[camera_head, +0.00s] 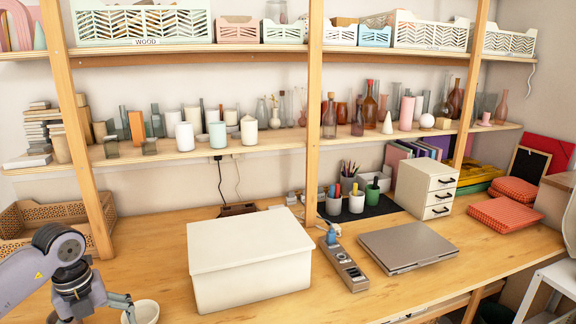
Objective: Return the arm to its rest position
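My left arm comes in at the bottom left, bent at a dark round joint, with its gripper (110,303) low over the table's front left part. A grey finger link spreads out to the right, just left of a small white bowl (145,311) and overlapping its edge in the picture. I cannot tell whether they touch. The fingertips are cut off or unclear at the lower edge, so the grip cannot be judged. My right arm and gripper are not in view.
A large white box (250,262) stands on the wooden table (150,262) right of my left arm. A grey laptop (407,246), a power strip (346,262) and a small drawer unit (426,187) lie further right. A shelf post (80,150) rises behind the arm; shelves hold bottles and jars.

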